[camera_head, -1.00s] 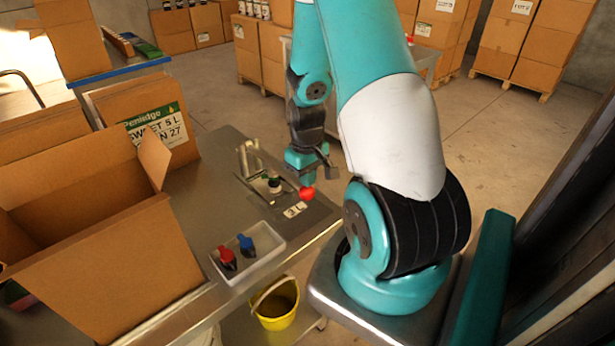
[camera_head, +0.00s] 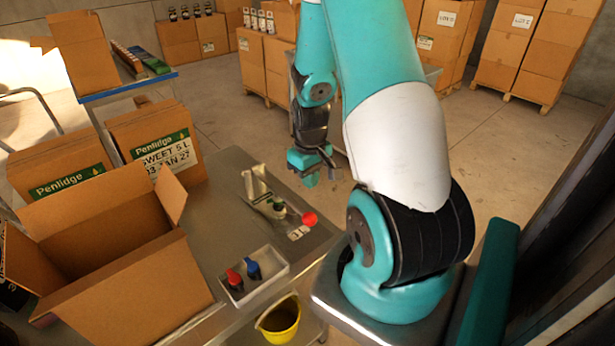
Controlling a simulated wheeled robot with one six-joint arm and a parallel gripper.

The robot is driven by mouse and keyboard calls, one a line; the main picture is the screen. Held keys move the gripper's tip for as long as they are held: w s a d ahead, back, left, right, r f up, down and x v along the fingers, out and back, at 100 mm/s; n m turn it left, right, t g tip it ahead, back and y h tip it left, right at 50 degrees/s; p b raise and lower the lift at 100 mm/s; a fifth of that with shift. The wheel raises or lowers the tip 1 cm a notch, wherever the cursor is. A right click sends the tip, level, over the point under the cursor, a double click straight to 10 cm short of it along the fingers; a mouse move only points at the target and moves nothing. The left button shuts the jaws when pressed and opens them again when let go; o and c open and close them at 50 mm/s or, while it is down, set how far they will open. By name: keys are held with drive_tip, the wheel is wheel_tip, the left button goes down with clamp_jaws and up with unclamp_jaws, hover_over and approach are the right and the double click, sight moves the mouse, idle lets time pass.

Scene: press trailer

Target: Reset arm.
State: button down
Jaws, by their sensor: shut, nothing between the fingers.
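My teal and white arm reaches up and bends down over the far right of the metal bench (camera_head: 222,196). My gripper (camera_head: 312,180) hangs at the end of it, just above and behind a small press fixture (camera_head: 258,188) with a red round knob (camera_head: 310,218). The gripper is shut and nothing shows in it. It appears apart from the fixture and the knob. Its fingertips are small in this view.
An open cardboard box (camera_head: 120,290) fills the bench's left. A white tray (camera_head: 262,284) holds a red-topped and a blue-topped item. A yellow bucket (camera_head: 280,318) is below the bench edge. Labelled boxes (camera_head: 160,148) stand behind; stacked cartons (camera_head: 540,50) line the back.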

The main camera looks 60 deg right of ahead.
drive_tip(key=shift+a, duration=0.1)
drive_tip(key=w+a+r+n+t+y+b, duration=0.1)
drive_tip(key=a+r+n+b, duration=0.3)
drive_tip(key=a, duration=0.7)
drive_tip(key=w+a+r+n+y+b, duration=0.1)
drive_tip(key=w+a+b, duration=0.1)
drive_tip(key=a+b, duration=0.65)
drive_tip(key=s+a+r+n+y+b, duration=0.1)
drive_tip(key=s+a+n, duration=0.1)
drive_tip(key=s+a, duration=0.4)
drive_tip(key=s+a+r+n+g+y+b, duration=0.1)
drive_tip(key=s+a+n, duration=0.1)
drive_tip(key=s+a, duration=0.5)
drive_tip(key=shift+a+r+n, duration=0.3)
drive_tip(key=shift+a+r, duration=0.1)
drive_tip(key=shift+a, duration=0.7)
drive_tip(key=shift+w, duration=0.1)
